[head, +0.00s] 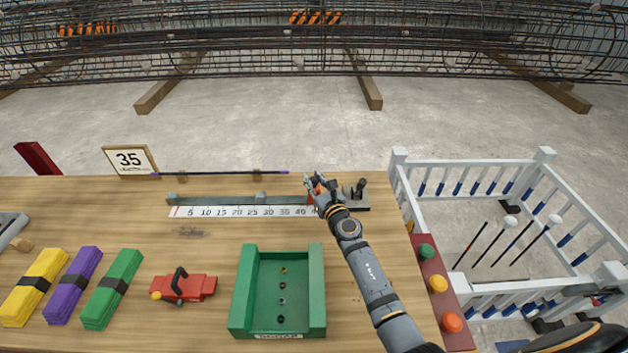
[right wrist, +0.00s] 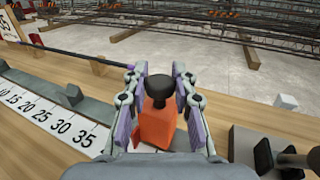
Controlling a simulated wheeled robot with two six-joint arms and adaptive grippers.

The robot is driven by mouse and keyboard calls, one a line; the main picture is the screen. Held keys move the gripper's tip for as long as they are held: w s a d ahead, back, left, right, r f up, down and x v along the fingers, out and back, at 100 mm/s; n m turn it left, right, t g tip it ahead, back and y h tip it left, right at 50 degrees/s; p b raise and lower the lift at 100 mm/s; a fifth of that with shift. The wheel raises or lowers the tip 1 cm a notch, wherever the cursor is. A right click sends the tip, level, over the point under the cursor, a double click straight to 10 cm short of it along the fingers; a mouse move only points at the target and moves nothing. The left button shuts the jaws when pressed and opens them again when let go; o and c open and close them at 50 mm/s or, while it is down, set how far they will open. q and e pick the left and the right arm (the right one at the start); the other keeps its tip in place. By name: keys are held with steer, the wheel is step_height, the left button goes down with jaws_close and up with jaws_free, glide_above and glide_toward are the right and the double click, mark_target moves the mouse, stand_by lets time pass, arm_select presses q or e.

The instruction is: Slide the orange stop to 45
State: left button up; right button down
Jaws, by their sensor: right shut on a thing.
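The orange stop (right wrist: 155,128) is an orange block with a black knob on top. In the right wrist view it stands between the two fingers of my right gripper (right wrist: 158,98), which is shut on it. In the head view the right gripper (head: 320,190) covers most of the stop at the right part of the white scale (head: 240,212), just past the 40 mark. The 45 mark is mostly hidden by the gripper. The grey rail (head: 215,199) runs behind the scale. My left gripper is not in view.
A sign (head: 130,160) reads 35. A dark clamp (head: 357,194) sits at the rail's right end. A green tray (head: 236,300), red tool (head: 185,287) and colored bundles (head: 112,290) lie in front. Three round buttons (head: 438,284) line the right edge.

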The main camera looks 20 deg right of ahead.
steer(key=shift+d+f, duration=0.1)
steer(key=shift+d, duration=0.05)
steer(key=shift+s+d, duration=0.2)
steer(key=shift+d, duration=0.4)
steer(key=shift+s+d, duration=0.15)
steer(key=shift+d, duration=0.45)
steer(key=c, duration=1.5)
jaws_free()
steer(key=shift+f, duration=0.1)
steer(key=o, duration=0.4)
steer(key=shift+s+a, duration=0.1)
steer(key=s, duration=0.4)
steer(key=s+d, duration=0.1)
steer(key=s, duration=0.7)
steer(key=shift+d, duration=0.2)
